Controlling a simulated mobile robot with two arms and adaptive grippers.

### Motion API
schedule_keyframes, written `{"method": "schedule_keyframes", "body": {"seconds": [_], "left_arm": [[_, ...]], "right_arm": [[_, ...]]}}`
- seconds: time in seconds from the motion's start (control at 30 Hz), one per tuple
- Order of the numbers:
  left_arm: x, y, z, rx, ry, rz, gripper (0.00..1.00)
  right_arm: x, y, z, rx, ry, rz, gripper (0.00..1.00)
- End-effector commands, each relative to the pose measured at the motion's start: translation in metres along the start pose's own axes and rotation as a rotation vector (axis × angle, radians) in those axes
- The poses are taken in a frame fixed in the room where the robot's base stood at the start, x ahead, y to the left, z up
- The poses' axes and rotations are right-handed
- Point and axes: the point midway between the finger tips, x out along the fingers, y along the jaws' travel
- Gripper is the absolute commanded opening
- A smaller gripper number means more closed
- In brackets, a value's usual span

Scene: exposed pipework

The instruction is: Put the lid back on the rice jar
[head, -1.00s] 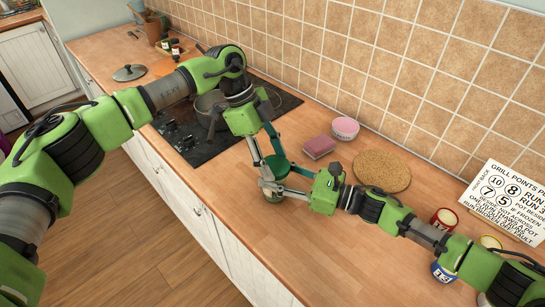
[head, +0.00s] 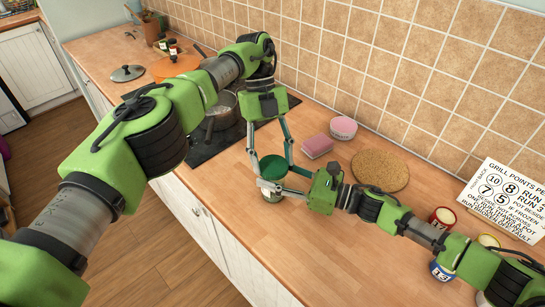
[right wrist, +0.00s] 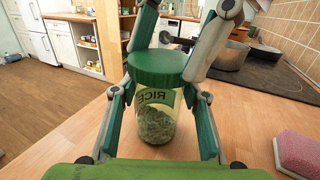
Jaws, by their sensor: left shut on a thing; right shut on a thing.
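The rice jar (right wrist: 157,120), clear glass with RICE lettering and pale contents, stands upright on the counter. In the head view only a small part of the jar (head: 270,197) shows. My right gripper (head: 272,189) is shut around the jar; its fingers also show on both sides in the right wrist view (right wrist: 158,110). The green lid (head: 273,168) is level over the jar's mouth, and it also shows in the right wrist view (right wrist: 158,67). My left gripper (head: 273,160) is shut on the lid from above. I cannot tell whether lid and rim touch.
A pink sponge (head: 317,146), pink bowl (head: 343,128) and round cork mat (head: 380,170) lie behind and right of the jar. A hob with a pot (head: 222,107) is to the left. Tins and a sign (head: 503,202) stand far right. The front counter is clear.

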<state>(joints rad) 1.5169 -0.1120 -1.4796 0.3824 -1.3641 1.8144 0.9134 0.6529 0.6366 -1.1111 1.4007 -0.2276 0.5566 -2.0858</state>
Motion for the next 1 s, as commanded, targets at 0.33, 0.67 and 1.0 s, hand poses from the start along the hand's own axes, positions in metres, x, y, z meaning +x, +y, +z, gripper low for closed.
{"method": "schedule_keyframes", "body": {"seconds": [0.33, 0.67, 1.0], "left_arm": [[-0.001, 0.000, 0.000, -0.002, -0.001, -0.002, 0.67], [-0.019, 0.000, -0.007, -0.001, -0.003, -0.002, 0.67], [-0.042, 0.000, -0.018, -0.002, 0.000, -0.001, 0.67]], "right_arm": [[0.000, 0.001, -0.001, 0.002, 0.001, 0.001, 0.00], [0.000, 0.000, -0.001, 0.002, 0.002, 0.000, 0.00], [0.000, 0.000, -0.001, 0.001, 0.002, -0.001, 0.00]]}}
